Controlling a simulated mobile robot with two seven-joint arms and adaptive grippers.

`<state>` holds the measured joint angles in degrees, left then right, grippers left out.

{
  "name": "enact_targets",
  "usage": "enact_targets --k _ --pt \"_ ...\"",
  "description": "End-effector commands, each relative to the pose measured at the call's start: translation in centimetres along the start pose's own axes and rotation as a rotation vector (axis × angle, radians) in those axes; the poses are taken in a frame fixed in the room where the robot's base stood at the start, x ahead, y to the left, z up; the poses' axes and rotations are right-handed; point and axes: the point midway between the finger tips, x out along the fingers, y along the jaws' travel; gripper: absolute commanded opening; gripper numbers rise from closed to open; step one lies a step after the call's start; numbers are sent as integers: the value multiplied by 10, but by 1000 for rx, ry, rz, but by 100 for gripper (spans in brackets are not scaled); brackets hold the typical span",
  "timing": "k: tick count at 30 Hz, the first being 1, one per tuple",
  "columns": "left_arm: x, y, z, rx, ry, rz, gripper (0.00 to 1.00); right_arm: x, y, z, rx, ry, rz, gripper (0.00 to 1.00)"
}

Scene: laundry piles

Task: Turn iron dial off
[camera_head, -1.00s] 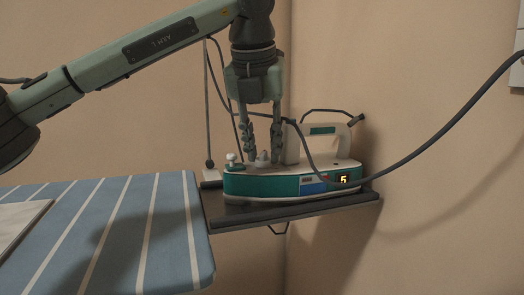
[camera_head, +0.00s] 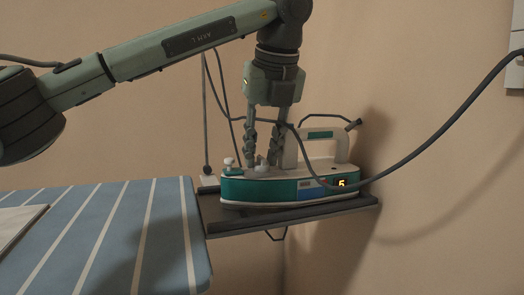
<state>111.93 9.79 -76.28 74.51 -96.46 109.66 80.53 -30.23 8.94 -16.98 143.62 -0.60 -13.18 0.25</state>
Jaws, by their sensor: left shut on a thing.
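The iron (camera_head: 270,190) is white and teal and stands on a dark shelf (camera_head: 335,205) at the end of the ironing board. Its small display (camera_head: 341,184) glows yellow and appears to read 5. The dial (camera_head: 262,162) is a small light knob on top, in front of the handle. My left gripper (camera_head: 262,162) points straight down from above, with its fingers shut around the dial. The fingers hide part of the dial, so its setting mark cannot be seen. My right gripper is not in view.
The blue striped ironing board (camera_head: 110,235) fills the lower left, with a pale flat item (camera_head: 15,225) at its edge. A dark cord (camera_head: 430,145) runs from the iron to the right wall. Another small knob (camera_head: 229,162) stands at the iron's front end.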

Motion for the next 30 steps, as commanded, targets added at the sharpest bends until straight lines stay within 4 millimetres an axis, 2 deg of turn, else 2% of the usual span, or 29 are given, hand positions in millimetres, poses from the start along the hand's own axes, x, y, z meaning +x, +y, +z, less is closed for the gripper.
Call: enact_targets --k 10,11,15,25,30 --pt "0 0 0 -4 -1 1 0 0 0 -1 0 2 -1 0" --pt "0 0 0 -4 -1 1 28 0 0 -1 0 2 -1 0" --pt "0 0 0 -3 -1 0 45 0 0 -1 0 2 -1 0" --pt "-2 -2 0 -2 -2 -4 46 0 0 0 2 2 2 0" --pt "-21 -1 0 -2 -4 -5 46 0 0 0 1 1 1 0"
